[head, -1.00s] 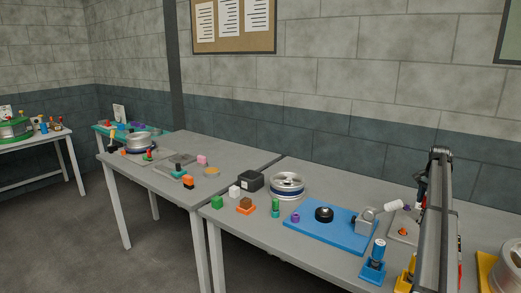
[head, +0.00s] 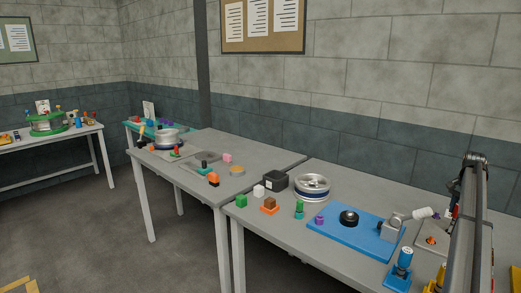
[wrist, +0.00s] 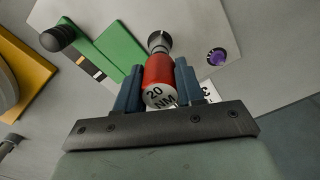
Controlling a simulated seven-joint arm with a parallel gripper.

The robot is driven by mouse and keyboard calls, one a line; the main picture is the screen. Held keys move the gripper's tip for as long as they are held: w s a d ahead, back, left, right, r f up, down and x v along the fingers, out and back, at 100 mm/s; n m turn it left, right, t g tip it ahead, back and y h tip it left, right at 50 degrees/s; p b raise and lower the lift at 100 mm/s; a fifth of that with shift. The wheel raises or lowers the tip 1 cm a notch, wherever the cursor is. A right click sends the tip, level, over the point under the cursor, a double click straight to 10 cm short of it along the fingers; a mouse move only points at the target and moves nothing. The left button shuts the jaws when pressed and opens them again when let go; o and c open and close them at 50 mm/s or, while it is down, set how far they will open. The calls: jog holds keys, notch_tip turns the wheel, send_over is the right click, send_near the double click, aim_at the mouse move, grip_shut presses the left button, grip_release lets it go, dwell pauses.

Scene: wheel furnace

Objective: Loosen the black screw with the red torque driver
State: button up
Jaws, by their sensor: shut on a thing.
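My gripper (wrist: 158,80) is shut on the red torque driver (wrist: 158,72), with a dark blue finger on each side of it. The driver's handle end reads "20 NM". Its grey metal end (wrist: 159,41) points away from my wrist, over a light grey surface; I cannot tell if it touches anything. A black cylindrical piece (wrist: 58,38) lies to the left in the wrist view; I cannot tell if it is the black screw. In the head view my arm covers most of the gripper area at the right.
A green strip (wrist: 118,50) and a purple round piece (wrist: 216,57) flank the driver. In the head view, a blue board (head: 335,230) carries a black round knob (head: 348,217) and a grey clamp. Small coloured blocks, a black box (head: 276,180) and a wheel (head: 312,186) stand left of it.

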jog(key=n, duration=0.5)
jog(key=o, duration=1.2)
jog(key=shift+o, duration=0.2)
